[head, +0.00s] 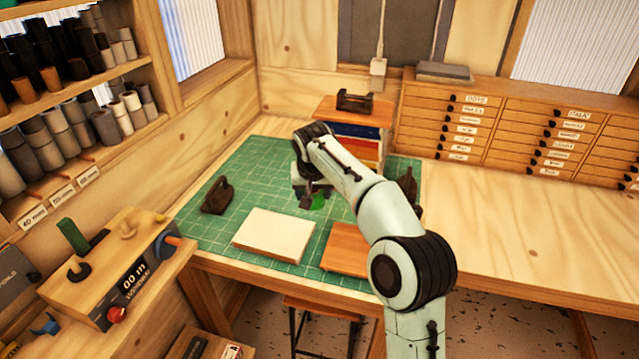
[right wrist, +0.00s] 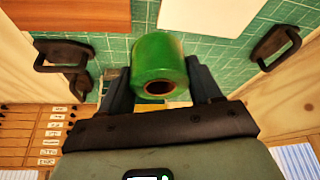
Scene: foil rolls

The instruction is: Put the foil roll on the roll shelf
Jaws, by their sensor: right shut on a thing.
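A green foil roll (right wrist: 165,58) is held between the fingers of my right gripper (right wrist: 158,72), its round end with a dark core hole facing the wrist camera. In the head view my right gripper (head: 306,190) is above the green cutting mat, and only a small part of the roll (head: 319,202) shows beside it. The roll shelf (head: 130,141) is on the left wall, apart from the gripper. Its boards carry several grey, black, white and brown rolls, and size labels mark the lower edge. My left gripper is not in view.
The cutting mat (head: 250,178) holds a pale board (head: 273,235), a brown board (head: 346,250) and dark iron-like tools (head: 217,196). A wooden winder box (head: 110,270) stands at front left. Drawer cabinets (head: 545,135) line the back. The bench at right is clear.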

